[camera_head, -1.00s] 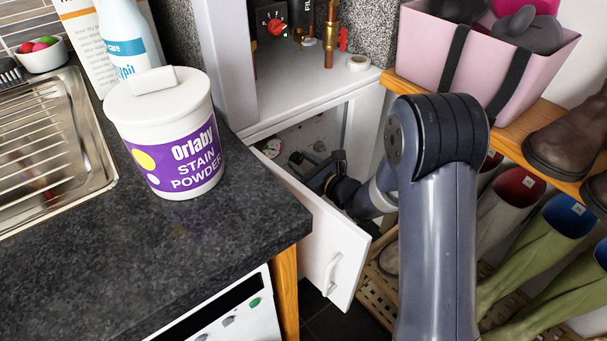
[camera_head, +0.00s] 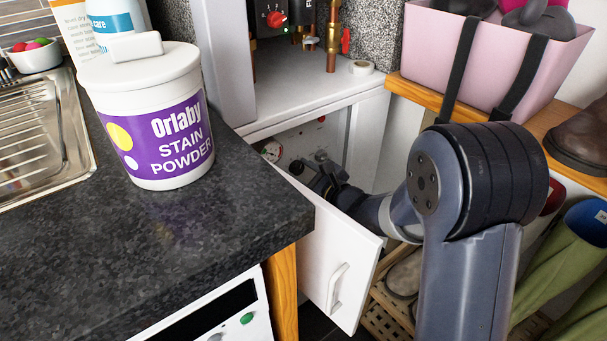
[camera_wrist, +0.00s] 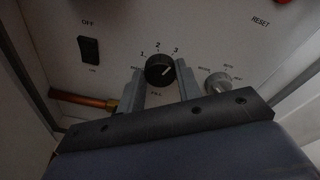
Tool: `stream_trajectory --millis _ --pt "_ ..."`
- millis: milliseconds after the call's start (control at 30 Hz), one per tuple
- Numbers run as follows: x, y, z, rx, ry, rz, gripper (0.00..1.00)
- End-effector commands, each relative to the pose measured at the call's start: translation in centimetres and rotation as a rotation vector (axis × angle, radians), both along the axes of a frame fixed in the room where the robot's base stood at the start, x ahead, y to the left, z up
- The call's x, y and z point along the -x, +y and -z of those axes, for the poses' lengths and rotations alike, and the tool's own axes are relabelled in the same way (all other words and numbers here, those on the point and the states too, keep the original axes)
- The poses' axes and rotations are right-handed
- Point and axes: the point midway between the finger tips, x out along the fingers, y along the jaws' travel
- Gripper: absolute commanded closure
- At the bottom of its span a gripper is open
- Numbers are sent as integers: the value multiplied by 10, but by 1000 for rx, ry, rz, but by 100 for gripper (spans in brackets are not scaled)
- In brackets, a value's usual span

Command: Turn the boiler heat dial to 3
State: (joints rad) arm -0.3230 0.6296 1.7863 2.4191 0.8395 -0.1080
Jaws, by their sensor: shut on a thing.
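The black round heat dial (camera_wrist: 160,70) sits on a pale panel in the wrist view, with the figures 1, 2 and 3 around its upper side. Its white pointer line slants up and to the right, roughly toward the 3. My gripper (camera_wrist: 161,76) is shut on the dial, one finger at its left and one at its right. In the head view my gripper (camera_head: 322,176) reaches into the low white cupboard, behind its open door (camera_head: 340,262). The dial cannot be made out there.
In the wrist view a black switch (camera_wrist: 88,50) marked OFF is at the left, a grey knob (camera_wrist: 217,84) close to the right finger, and a copper pipe (camera_wrist: 85,100) at the left. The worktop (camera_head: 230,215) with a stain powder tub (camera_head: 160,130) flanks the cupboard.

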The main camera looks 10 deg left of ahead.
Motion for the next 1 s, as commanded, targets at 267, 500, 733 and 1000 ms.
stream_trajectory --millis 267,500,733,1000 --pt "0 1 0 0 0 -1 62" --pt "0 0 0 -1 0 0 45" --pt "1 -1 -1 -1 1 0 45" --pt "24 -29 -7 -2 2 4 45"
